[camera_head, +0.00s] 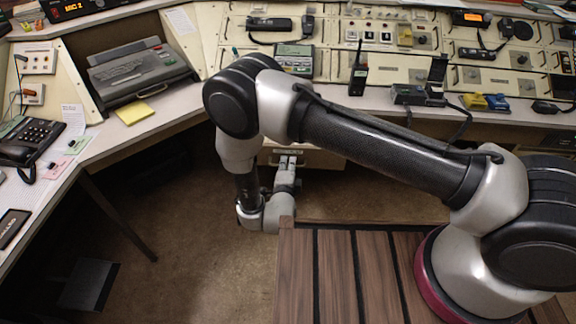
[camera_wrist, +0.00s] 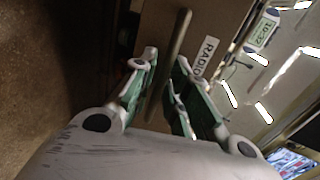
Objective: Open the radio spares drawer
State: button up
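The radio spares drawer has a tan-brown front (camera_head: 325,160) under the middle counter. In the wrist view its front (camera_wrist: 213,22) carries a white label (camera_wrist: 206,55) reading "RADIO"; the rest is hidden. Its long bar handle (camera_wrist: 178,35) runs between my fingers. My gripper (camera_wrist: 167,62) is open, with one finger on each side of the bar and a gap visible on the left side. My gripper (camera_head: 288,160) also shows at the drawer front in the head view. I see no drawer interior.
The counter edge (camera_head: 400,118) overhangs the drawer. A handheld radio (camera_head: 358,75), a black telephone (camera_head: 30,140) and a yellow note (camera_head: 134,112) are on the console. The brown floor (camera_head: 200,240) left of my arm is mostly clear; a dark box (camera_head: 88,285) lies further left.

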jog(key=o, duration=1.3)
notch_tip(320, 180, up, 10)
jog(key=shift+a+f, duration=0.1)
jog(key=shift+f, duration=0.15)
jog(key=shift+r, duration=0.3)
jog(key=c, duration=1.3)
